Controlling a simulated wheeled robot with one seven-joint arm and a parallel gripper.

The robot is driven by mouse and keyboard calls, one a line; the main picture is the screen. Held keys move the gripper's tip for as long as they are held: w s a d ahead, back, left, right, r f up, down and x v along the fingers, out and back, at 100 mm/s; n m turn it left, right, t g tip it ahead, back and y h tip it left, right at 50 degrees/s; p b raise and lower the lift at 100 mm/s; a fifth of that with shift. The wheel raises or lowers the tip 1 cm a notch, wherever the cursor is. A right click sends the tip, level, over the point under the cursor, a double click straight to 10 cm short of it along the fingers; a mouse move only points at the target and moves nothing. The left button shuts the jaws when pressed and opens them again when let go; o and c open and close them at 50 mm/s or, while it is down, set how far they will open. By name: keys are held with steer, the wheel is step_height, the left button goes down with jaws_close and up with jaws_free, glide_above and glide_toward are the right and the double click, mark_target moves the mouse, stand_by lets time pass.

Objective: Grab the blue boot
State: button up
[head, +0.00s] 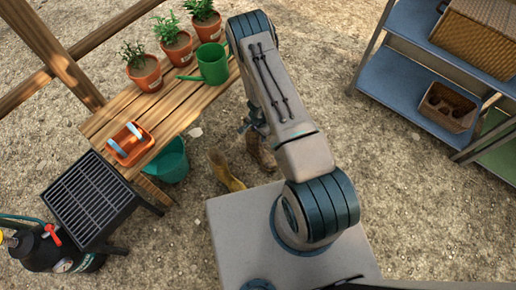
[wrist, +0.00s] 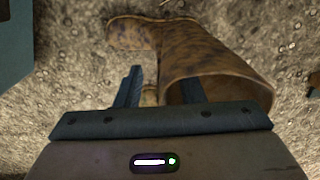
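No plainly blue boot shows. A brown, mottled boot (wrist: 205,55) lies close to my gripper (wrist: 160,90) in the wrist view, its shaft opening toward me. The fingers are apart; the left one is outside the boot and the right one is at the boot's opening, partly hidden by it. I cannot tell whether either touches the boot. In the head view a brown boot (head: 261,152) is partly hidden under my arm, beside a yellowish-brown boot (head: 227,171) on the ground. My gripper (head: 250,127) is mostly hidden there.
A wooden bench (head: 188,100) at left bears potted plants (head: 173,46), a green watering can (head: 211,64) and an orange tray (head: 130,145). A green bucket (head: 170,163) stands by it. A grill (head: 90,196) is at lower left, a blue shelf (head: 410,95) at right.

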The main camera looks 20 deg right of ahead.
steer(key=shift+f, duration=0.25)
jaws_close()
stand_by(1.3)
